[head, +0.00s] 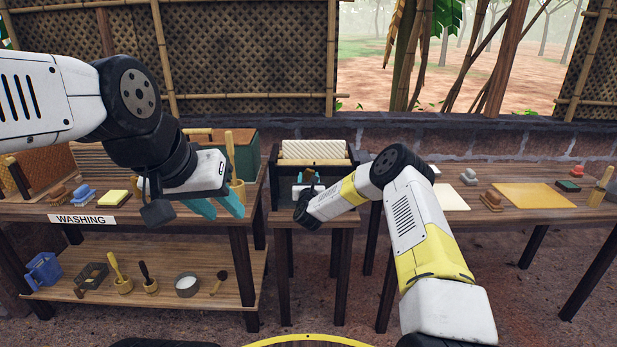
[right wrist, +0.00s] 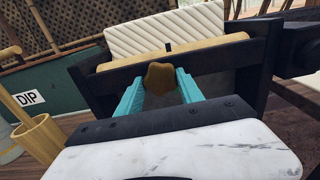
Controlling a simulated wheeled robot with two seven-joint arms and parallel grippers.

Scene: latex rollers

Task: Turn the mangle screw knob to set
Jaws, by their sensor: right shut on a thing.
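The mangle (head: 314,160) stands on a small stand in the middle, with a cream grooved roller (head: 313,150) on top and dark side frames. In the right wrist view the brass-coloured screw knob (right wrist: 159,78) sits in front of the mangle's dark crossbar. My right gripper (right wrist: 160,92) has its teal fingers on either side of the knob, shut on it. In the head view my right wrist hides most of the knob. My left gripper (head: 222,208) is open and empty, its teal fingers apart, in front of the left table's edge.
The left table bears a WASHING label (head: 82,219), brushes and a wooden pot (head: 237,190). A green DIP tank (right wrist: 60,105) stands left of the mangle. The right table holds a yellow sheet (head: 505,195), a cream sheet (head: 449,197) and brushes.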

